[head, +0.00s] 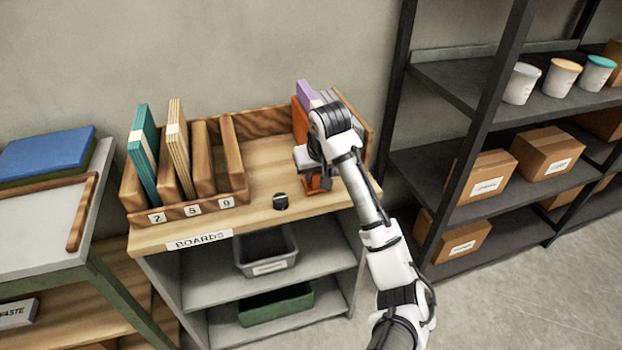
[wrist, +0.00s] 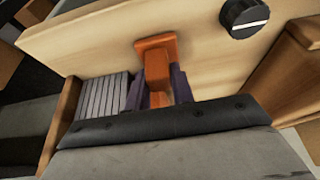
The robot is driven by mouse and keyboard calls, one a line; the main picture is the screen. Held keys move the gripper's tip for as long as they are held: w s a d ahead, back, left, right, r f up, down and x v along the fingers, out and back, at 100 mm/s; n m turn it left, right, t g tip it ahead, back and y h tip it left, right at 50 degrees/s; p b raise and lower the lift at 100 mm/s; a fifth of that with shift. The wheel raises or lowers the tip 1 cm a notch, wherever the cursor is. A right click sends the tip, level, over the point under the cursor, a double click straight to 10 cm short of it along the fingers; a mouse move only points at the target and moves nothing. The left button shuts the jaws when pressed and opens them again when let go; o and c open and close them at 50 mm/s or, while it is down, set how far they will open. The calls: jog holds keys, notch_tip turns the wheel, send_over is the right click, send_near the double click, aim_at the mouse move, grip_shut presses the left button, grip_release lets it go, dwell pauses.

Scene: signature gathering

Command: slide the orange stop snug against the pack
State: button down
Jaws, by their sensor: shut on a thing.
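The orange stop (head: 318,184) stands at the right end of the wooden rack; its front tab also shows in the wrist view (wrist: 157,52). My gripper (head: 313,170) is shut on the stop, with a dark finger on each side of it in the wrist view (wrist: 160,88). The pack of grey boards (wrist: 100,97) stands on edge beside the stop, left of it in the wrist view and to its right in the head view (head: 326,97). My fingers and wrist hide the contact between stop and pack, so I cannot tell whether they touch.
A black knob (head: 280,201) sits on the bench left of the stop. Wooden dividers (head: 203,158) hold teal (head: 145,150) and tan boards (head: 180,145) at the left. A purple board (head: 306,91) stands behind my gripper. Shelving (head: 460,110) rises at the right. The rack's middle is clear.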

jog(key=shift+w+d, duration=0.1)
jog(key=shift+d, duration=0.2)
jog(key=c, duration=1.2)
grip_release()
jog(key=v, duration=1.4)
jog(key=shift+p, duration=0.45)
jog(key=shift+f, duration=0.1)
